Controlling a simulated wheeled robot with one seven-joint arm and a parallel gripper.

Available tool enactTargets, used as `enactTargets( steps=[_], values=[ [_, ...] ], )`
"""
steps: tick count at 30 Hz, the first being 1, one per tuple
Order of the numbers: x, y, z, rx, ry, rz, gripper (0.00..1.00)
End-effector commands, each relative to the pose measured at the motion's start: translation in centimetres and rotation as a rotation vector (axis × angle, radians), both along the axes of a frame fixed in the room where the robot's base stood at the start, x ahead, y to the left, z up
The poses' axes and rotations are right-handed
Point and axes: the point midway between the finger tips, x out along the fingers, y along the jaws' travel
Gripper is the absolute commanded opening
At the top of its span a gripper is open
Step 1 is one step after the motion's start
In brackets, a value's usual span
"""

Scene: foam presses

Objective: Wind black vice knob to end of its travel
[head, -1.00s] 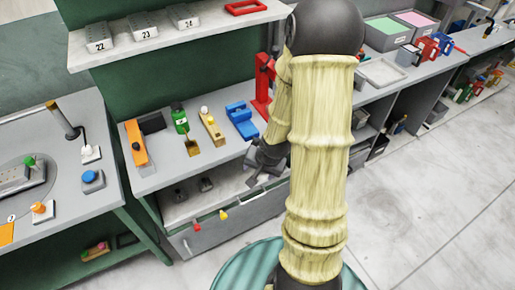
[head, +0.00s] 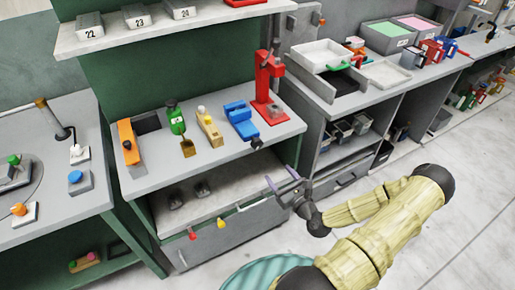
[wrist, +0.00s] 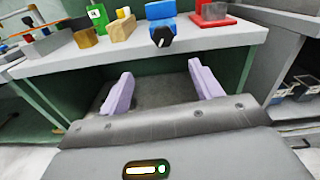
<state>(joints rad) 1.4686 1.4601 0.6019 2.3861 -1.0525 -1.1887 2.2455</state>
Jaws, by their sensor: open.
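The blue vice (head: 239,119) stands on the grey bench top near its front edge. Its black knob (head: 256,143) faces the front, at the bench edge. In the wrist view the vice (wrist: 161,10) is at the top middle, and its knob (wrist: 163,34) points toward the camera with a pale mark on it. My gripper (head: 281,178) is open and empty, in front of and below the bench top, apart from the knob. In the wrist view its two pale fingers (wrist: 159,78) stand wide apart, below the knob.
A red press (head: 268,88) stands right of the vice. Below the bench top is a shelf (head: 233,188). The floor (head: 440,210) on the right is clear.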

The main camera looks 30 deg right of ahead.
Motion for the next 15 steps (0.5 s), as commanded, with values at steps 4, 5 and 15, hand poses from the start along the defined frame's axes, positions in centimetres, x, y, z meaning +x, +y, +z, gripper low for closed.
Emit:
enactTargets(
  steps=[4, 5, 15],
  values=[
    [-0.16, -0.47, 0.23, 0.044, -0.03, -0.026, 0.65],
    [-0.15, -0.46, 0.25, 0.043, -0.03, -0.025, 0.65],
    [0.45, -0.39, 0.26, 0.039, -0.024, -0.021, 0.65]
  ],
)
